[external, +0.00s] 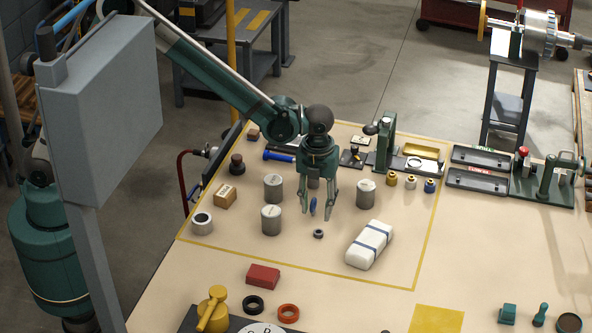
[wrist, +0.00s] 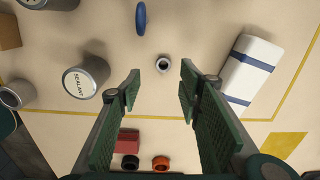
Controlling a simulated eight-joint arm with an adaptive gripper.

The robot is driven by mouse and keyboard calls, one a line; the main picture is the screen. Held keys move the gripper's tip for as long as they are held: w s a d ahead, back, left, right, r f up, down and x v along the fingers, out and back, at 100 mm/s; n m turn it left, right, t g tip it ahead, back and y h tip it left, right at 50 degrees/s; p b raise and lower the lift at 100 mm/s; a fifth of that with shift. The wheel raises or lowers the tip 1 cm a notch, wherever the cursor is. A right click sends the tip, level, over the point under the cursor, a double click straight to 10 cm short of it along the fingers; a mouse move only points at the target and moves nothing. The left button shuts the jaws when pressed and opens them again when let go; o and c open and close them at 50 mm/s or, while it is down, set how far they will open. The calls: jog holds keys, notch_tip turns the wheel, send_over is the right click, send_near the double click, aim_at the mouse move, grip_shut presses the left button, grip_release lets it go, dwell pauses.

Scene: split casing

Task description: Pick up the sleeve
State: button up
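A small dark grey hollow sleeve (external: 318,234) stands on the tan table, just below my gripper in the external view. In the wrist view the sleeve (wrist: 163,63) shows its open top, ahead of and between the fingertips. My gripper (external: 317,213) points down above the table, its fingers apart. In the wrist view the gripper (wrist: 160,82) has an empty gap between its green pads. A wider grey ring (external: 202,222) stands at the left; I cannot tell if it is also a sleeve.
A blue oval piece (wrist: 141,18) lies close to the sleeve. A can marked sealant (wrist: 87,77) stands to the left, with several similar cans behind. A white blue-banded package (external: 370,244) lies to the right. The table in front of the sleeve is clear up to a red block (external: 263,276).

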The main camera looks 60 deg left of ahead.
aim_at(318, 234)
jog(key=shift+d+f, duration=0.2)
jog(key=shift+f, duration=0.1)
jog(key=shift+f, duration=1.2)
jog(key=shift+f, duration=0.1)
jog(key=shift+w+d+f+b, duration=0.1)
jog(key=shift+f+b, duration=0.2)
jog(key=shift+f, duration=1)
jog(key=shift+w+d+f+b, duration=0.1)
jog(key=shift+f+b, duration=0.2)
jog(key=shift+f, duration=0.95)
jog(key=c, duration=1)
